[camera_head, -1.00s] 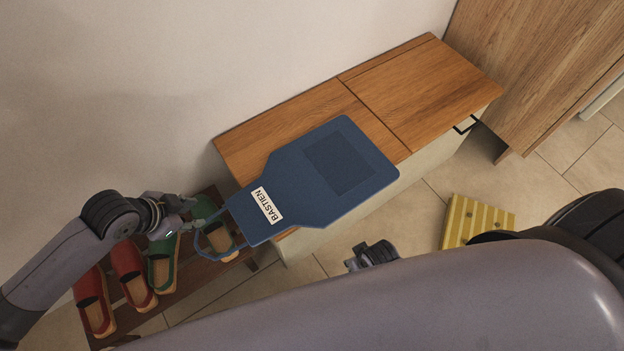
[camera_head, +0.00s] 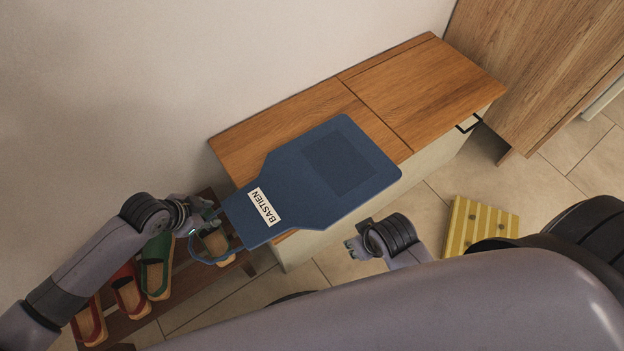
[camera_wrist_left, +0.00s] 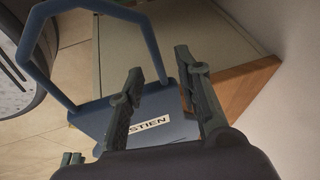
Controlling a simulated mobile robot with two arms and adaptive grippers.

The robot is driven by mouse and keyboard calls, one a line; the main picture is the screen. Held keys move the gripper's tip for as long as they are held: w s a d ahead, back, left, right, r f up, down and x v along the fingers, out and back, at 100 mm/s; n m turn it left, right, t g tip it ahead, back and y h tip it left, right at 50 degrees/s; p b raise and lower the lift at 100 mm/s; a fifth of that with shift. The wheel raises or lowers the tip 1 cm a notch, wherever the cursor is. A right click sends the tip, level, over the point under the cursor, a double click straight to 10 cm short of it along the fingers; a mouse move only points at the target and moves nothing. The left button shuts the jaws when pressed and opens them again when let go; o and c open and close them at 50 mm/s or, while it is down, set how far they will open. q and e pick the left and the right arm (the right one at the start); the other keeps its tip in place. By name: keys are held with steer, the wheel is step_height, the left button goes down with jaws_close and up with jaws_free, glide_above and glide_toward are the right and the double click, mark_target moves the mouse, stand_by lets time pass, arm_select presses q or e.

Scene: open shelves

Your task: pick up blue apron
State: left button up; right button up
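The blue apron (camera_head: 335,205) lies flat on the wooden cabinet top and juts past its front and left edges. It has a white "BASTIEN" label and a loop at its left end. My left gripper (camera_head: 212,215) is at the apron's left end, beside the loop. In the left wrist view, my left gripper (camera_wrist_left: 158,63) has its fingers apart, with part of the blue apron (camera_wrist_left: 165,135) showing between and behind them; no grip on it is visible. My right gripper (camera_head: 353,249) is in front of the cabinet, apart from the apron; its finger opening is unclear.
The cabinet (camera_head: 425,85) stands against the wall, its top clear to the right of the apron. A low shoe rack (camera_head: 185,299) with red, green and tan slippers is at the lower left. A yellow striped object (camera_head: 480,226) is on the floor. A wooden panel (camera_head: 545,75) stands at right.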

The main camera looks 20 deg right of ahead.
arm_select(q)
steer(key=shift+w+d+f, duration=0.1)
steer(key=shift+f, duration=0.15)
jaws_close()
stand_by(0.6)
